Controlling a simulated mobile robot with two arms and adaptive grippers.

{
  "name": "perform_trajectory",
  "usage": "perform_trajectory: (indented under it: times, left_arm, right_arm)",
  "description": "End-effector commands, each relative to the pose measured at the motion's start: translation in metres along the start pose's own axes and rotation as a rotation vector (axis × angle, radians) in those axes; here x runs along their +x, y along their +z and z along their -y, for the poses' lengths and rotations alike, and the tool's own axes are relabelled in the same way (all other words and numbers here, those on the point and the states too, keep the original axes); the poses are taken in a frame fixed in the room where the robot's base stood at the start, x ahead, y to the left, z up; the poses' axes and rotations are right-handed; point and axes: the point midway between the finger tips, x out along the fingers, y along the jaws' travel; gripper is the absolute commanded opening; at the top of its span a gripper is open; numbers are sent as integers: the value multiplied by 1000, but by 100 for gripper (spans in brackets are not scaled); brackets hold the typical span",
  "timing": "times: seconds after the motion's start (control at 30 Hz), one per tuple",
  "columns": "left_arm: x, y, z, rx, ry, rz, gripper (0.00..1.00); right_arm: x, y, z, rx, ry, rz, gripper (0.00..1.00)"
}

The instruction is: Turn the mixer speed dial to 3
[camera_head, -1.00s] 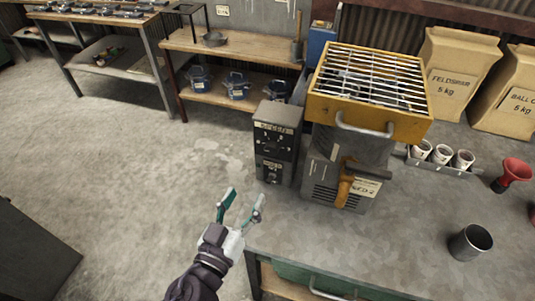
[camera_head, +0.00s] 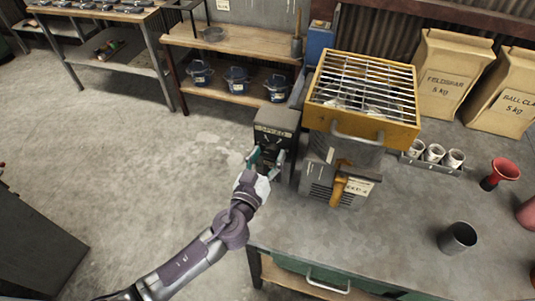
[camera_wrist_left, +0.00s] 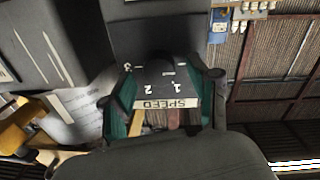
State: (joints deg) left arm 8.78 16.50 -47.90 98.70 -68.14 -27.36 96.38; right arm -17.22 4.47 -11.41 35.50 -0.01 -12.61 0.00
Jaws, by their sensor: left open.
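The dark control box (camera_head: 275,119) labelled SPEED stands on the near left part of the bench, beside the mixer (camera_head: 345,155). In the left wrist view, its face (camera_wrist_left: 160,87) appears upside down with the numbers 1, 2 and 3 and the SPEED label. A dark round shape (camera_wrist_left: 160,60), apparently the dial, lies near the numbers; its pointer setting is unclear. My left gripper (camera_head: 267,159) is open in front of the box face, its green-lined fingers to either side of the dial area. I cannot tell whether they touch the dial. My right gripper is out of view.
A yellow grate-topped hopper (camera_head: 362,116) sits above the mixer with an orange lever (camera_head: 338,190) below. A dark cup (camera_head: 458,238), a red funnel (camera_head: 500,173) and a rack of jars (camera_head: 433,155) stand to the right. Open floor lies left.

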Motion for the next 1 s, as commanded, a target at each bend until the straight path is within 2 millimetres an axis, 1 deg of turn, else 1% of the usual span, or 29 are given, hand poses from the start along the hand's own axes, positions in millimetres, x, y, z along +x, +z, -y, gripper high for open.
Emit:
perform_trajectory:
  times: [0.17,0.5,0.53,0.77,1.0]
  left_arm:
    - [0,0,0,0,0,0,61]
    - [0,0,0,0,0,0,4]
    - [0,0,0,0,0,0,0]
    - [0,0,0,18,-1,1,0]
    - [0,0,0,123,-1,5,0]
  right_arm:
    - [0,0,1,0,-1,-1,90]
    - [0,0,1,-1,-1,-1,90]
    - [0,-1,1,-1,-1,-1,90]
    - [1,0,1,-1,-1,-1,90]
    - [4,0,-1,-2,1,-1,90]
